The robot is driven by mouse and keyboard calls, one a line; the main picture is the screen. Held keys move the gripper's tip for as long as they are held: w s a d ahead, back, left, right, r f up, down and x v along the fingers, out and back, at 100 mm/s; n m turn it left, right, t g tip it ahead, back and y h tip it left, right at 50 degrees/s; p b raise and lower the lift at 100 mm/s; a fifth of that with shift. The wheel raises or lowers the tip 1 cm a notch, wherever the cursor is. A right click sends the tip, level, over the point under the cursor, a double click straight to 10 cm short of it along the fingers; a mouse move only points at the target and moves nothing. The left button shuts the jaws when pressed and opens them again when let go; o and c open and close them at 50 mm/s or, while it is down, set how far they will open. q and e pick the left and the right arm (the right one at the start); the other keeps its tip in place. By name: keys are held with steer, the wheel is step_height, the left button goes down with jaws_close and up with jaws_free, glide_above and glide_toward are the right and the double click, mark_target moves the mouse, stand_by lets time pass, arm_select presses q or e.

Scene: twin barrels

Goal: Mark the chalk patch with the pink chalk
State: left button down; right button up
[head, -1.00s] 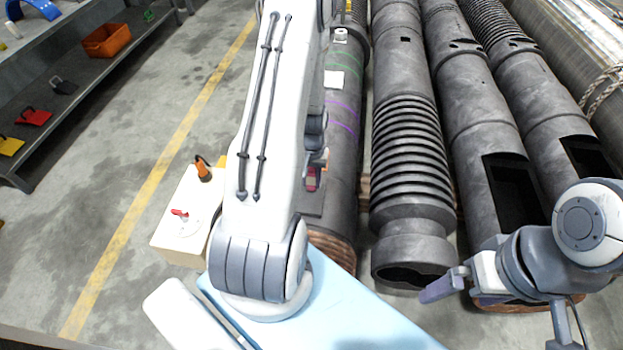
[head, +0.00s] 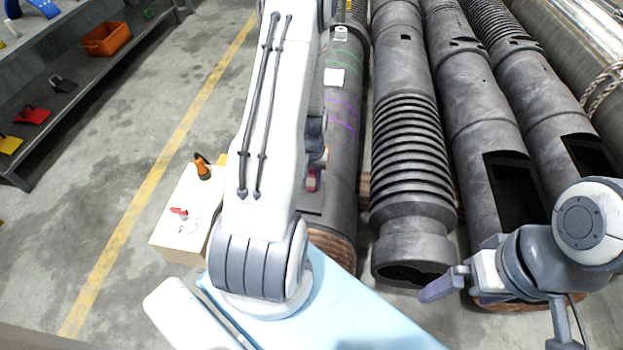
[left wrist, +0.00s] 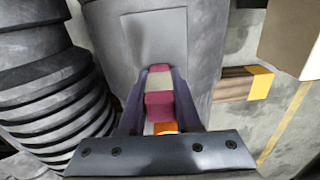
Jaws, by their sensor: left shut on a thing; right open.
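The left gripper (left wrist: 161,85) is shut on the pink chalk (left wrist: 160,105), a blocky piece with magenta and pale parts. The pink also shows in the head view (head: 312,181) beside my left forearm. The chalk patch (left wrist: 150,35) is a grey square on the near end of the left dark barrel (left wrist: 212,50). The chalk's front end lies at the patch's lower edge in the left wrist view; I cannot tell whether it touches. My left arm hides part of the barrel in the head view. The right gripper (head: 445,284) is open and empty, low at the right.
A ribbed barrel (head: 410,150) lies just right of the marked barrel, with more barrels beyond. A cream box (head: 183,222) with a red switch and an orange-handled item stands left of my arm. A shelf (head: 80,90) is at far left. Floor between is clear.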

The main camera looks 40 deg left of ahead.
arm_select(q)
steer(key=shift+s+d, duration=0.25)
steer(key=shift+s, duration=0.15)
steer(key=shift+s+d+p, duration=0.25)
steer(key=shift+s+p, duration=0.05)
steer(key=shift+s, duration=0.1)
steer(key=shift+s, duration=0.1)
steer(key=shift+s+d, duration=0.25)
steer(key=shift+s, duration=0.1)
steer(key=shift+s+d+f, duration=0.1)
steer(key=shift+s+d, duration=0.2)
steer(key=shift+s, duration=0.15)
steer(key=shift+s, duration=0.1)
